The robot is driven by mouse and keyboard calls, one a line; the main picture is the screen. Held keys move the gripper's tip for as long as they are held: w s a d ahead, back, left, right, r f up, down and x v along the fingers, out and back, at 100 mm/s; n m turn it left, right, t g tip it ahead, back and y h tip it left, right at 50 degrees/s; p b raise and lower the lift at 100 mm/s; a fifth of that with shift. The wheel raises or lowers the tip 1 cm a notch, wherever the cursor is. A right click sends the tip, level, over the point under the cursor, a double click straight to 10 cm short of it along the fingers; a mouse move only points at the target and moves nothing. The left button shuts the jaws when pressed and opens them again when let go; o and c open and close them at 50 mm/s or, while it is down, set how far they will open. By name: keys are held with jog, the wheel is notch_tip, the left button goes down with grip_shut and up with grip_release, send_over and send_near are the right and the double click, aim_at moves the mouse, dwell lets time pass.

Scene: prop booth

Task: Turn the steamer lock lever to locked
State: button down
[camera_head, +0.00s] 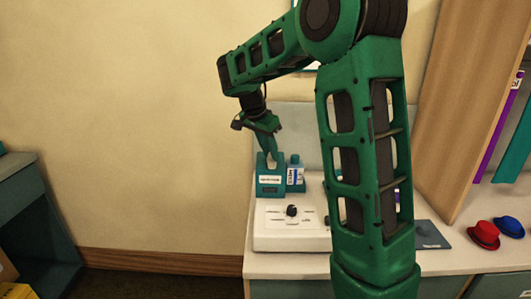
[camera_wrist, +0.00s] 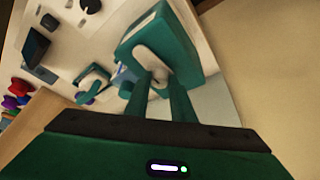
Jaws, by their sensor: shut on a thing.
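My gripper (camera_head: 269,154) reaches down behind the white console at the counter's left end. Its two fingers (camera_wrist: 162,88) are shut on a small pale piece (camera_wrist: 158,78) at the face of a teal box (camera_wrist: 163,25). The same teal box (camera_head: 270,187) has a white label in the head view, too small to read. A black knob (camera_head: 291,211) sits on the white console (camera_head: 272,240) amid small markings. I cannot tell from these views which part is the steamer lock lever. The fingers hide part of the pale piece.
A bottle with a blue and white label (camera_head: 295,173) stands close to the right of the teal box. A red hat (camera_head: 483,236) and a blue hat (camera_head: 509,227) lie at the counter's right. A wooden panel (camera_head: 470,110) rises behind. The wall at left is bare.

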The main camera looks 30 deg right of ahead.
jog(key=shift+w+r+n, duration=0.1)
jog(key=shift+w+n, duration=0.05)
jog(key=shift+n, duration=0.15)
jog(key=shift+d+n+t, duration=0.1)
jog(key=shift+n+t, duration=0.5)
jog(key=shift+n, duration=0.4)
jog(key=n+t+y, duration=0.1)
jog(key=n, duration=0.2)
jog(key=n+t+y, duration=0.1)
jog(key=n, duration=0.2)
jog(key=shift+d, duration=0.1)
jog(key=n, duration=0.2)
jog(key=n+y, duration=0.1)
jog(key=n, duration=0.1)
jog(key=n+y, duration=0.1)
jog(key=n, duration=0.2)
jog(key=shift+s+d+t, duration=0.2)
jog(key=shift+d+t, duration=0.05)
jog(key=shift+t, duration=0.05)
jog(key=shift+n+y, duration=0.6)
jog(key=shift+n, duration=0.4)
jog(key=shift+s+d, duration=0.1)
jog(key=shift+s, duration=0.05)
jog(key=c, duration=1.5)
grip_release()
jog(key=shift+c, duration=0.2)
